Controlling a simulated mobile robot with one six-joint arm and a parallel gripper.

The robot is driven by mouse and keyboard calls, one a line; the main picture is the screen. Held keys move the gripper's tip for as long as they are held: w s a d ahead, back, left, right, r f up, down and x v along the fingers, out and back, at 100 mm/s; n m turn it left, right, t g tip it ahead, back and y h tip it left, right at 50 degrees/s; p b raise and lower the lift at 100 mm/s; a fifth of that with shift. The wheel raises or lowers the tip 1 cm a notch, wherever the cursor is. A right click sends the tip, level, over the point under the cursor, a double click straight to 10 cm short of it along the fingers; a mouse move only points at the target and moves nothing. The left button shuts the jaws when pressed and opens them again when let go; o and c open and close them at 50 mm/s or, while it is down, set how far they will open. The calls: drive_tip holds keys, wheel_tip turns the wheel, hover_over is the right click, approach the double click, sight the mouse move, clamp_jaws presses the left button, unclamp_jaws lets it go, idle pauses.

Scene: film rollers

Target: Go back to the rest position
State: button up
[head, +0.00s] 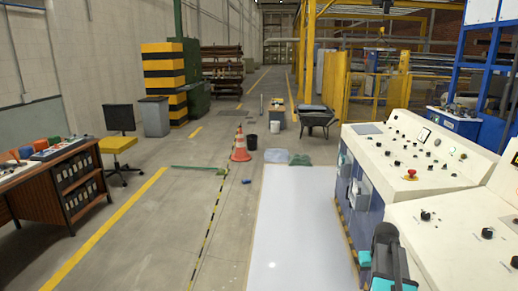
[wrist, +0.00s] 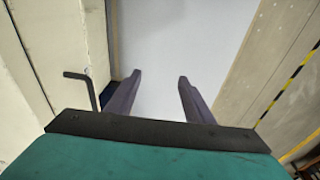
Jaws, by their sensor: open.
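My gripper (wrist: 160,77) shows in the wrist view with its two dark fingers apart and nothing between them. It points over the white floor panel (wrist: 180,40), with a teal and black body behind the fingers. In the head view, a dark and teal part of my arm (head: 388,258) stands at the lower right, beside the control consoles; the fingertips cannot be made out there.
Cream control consoles (head: 410,150) with knobs and a red button line the right. A white floor panel (head: 290,230) lies ahead. An orange cone (head: 240,147), a wheelbarrow (head: 317,120) and a yellow chair (head: 117,144) stand farther off. A brown desk (head: 60,180) is left. The middle floor is mostly clear.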

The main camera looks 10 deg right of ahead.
drive_tip(key=s+a+f+n, duration=0.15)
drive_tip(key=a+f, duration=0.35)
drive_tip(key=a, duration=0.7)
drive_tip(key=s+a+f+n+g+y, duration=0.15)
drive_tip(key=a+f, duration=0.45)
drive_tip(key=a, duration=0.6)
drive_tip(key=s+a+f+h, duration=0.1)
drive_tip(key=s+a+f, duration=0.3)
drive_tip(key=a, duration=0.7)
drive_tip(key=s+f+g, duration=0.2)
drive_tip(key=s+f, duration=0.7)
drive_tip(key=s, duration=0.3)
drive_tip(key=s+f+g, duration=0.3)
drive_tip(key=s+f, duration=0.6)
drive_tip(key=s, duration=0.3)
drive_tip(key=shift+f+g, duration=0.3)
drive_tip(key=shift+g, duration=0.05)
drive_tip(key=shift+y, duration=0.25)
drive_tip(key=shift+c, duration=0.2)
drive_tip(key=c, duration=0.4)
